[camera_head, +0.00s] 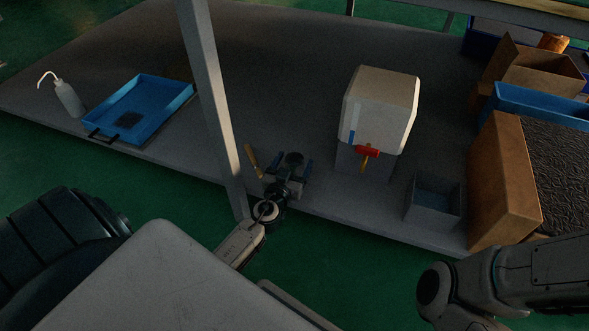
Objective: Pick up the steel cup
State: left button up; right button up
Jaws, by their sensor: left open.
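My left gripper (289,168) reaches over the front edge of the bench, left of the white container. Its two blue-tipped fingers are apart. A small dark, round-topped thing (293,158) that looks like the steel cup stands between the fingers. It is dim and partly covered by the gripper, so I cannot tell whether a finger touches it. My right arm shows at the lower right, but its gripper is out of view.
A grey post (212,95) rises just left of my left gripper, with a tan handle (253,161) between. A white container (380,105) with a red tap (368,151) stands right. A blue tray (157,122), wash bottle (68,98), small bin (434,205) and cardboard box (500,185) also stand here.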

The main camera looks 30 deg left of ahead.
pick_arm(q)
jog(key=shift+w+a, duration=0.15)
jog(key=shift+w, duration=0.35)
jog(key=c, duration=1.3)
jog(key=shift+o, duration=0.2)
jog(key=shift+r, duration=0.1)
